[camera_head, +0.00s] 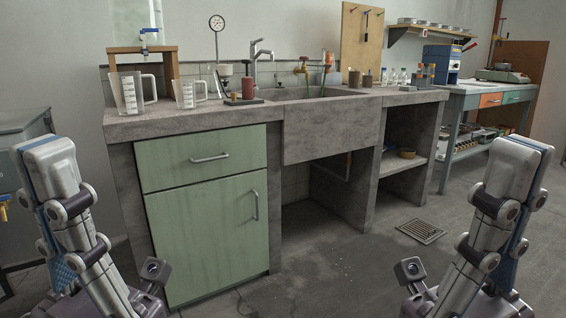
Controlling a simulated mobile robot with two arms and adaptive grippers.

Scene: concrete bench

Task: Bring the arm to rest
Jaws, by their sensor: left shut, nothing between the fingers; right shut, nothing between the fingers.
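Nothing shows in either gripper. Both are in the near foreground, in front of the concrete bench (200,118), and seem clear of it. The lower parts of both arms run out at the bottom edge of the picture.
A green cabinet (205,235) is below. A side table (470,101) stands behind at right. The floor between my grippers is open, with a drain grate (421,231).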

